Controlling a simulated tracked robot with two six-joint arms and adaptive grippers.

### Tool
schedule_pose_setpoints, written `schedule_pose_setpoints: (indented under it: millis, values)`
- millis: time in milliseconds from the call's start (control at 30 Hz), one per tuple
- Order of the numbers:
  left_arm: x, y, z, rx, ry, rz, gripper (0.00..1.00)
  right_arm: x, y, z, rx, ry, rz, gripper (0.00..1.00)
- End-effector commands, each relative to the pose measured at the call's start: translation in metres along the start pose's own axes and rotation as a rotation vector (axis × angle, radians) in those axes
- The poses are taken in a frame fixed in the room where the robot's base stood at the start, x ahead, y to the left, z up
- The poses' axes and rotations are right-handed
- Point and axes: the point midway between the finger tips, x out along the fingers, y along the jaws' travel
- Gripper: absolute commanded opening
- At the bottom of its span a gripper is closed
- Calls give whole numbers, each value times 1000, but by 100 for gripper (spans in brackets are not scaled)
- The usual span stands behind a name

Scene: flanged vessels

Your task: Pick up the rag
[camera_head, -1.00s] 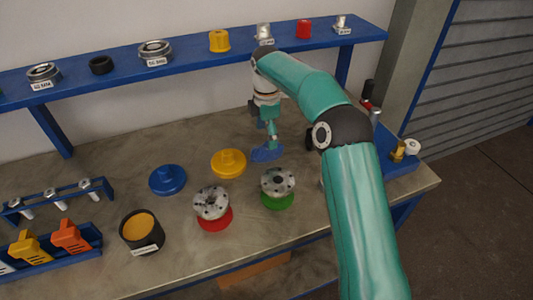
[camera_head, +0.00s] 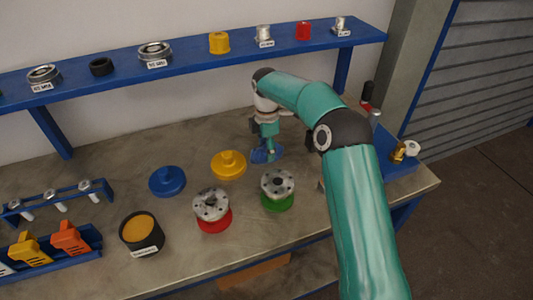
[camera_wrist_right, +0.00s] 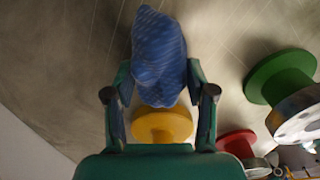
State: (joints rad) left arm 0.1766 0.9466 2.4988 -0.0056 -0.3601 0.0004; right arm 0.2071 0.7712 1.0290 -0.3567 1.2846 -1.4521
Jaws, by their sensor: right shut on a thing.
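The fingertips are partly hidden by the cloth. Whether the rag still touches the bench is hard to tell. My left gripper is not in view.
A yellow lid (camera_head: 229,164) and a blue lid (camera_head: 167,181) lie near the rag. Flanged parts stand on a red base (camera_head: 214,224) and a green base (camera_head: 277,203). A blue shelf (camera_head: 190,56) with fittings runs behind. A black pot (camera_head: 142,233) stands front left.

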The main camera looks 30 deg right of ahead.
Motion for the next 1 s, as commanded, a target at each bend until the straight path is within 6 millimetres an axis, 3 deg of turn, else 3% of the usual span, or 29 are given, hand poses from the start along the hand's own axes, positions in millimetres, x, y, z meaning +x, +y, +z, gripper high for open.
schedule_pose_setpoints:
  millis: [100,367,567,767,1000]
  values:
    - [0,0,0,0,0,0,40,0,0,0,0,0,1,20]
    - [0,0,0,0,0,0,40,-2,0,0,1,0,1,20]
    - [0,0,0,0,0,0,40,-13,1,1,1,0,3,20]
    - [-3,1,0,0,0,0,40,-45,1,1,2,0,5,20]
    - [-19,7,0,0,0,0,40,-114,2,0,3,0,7,20]
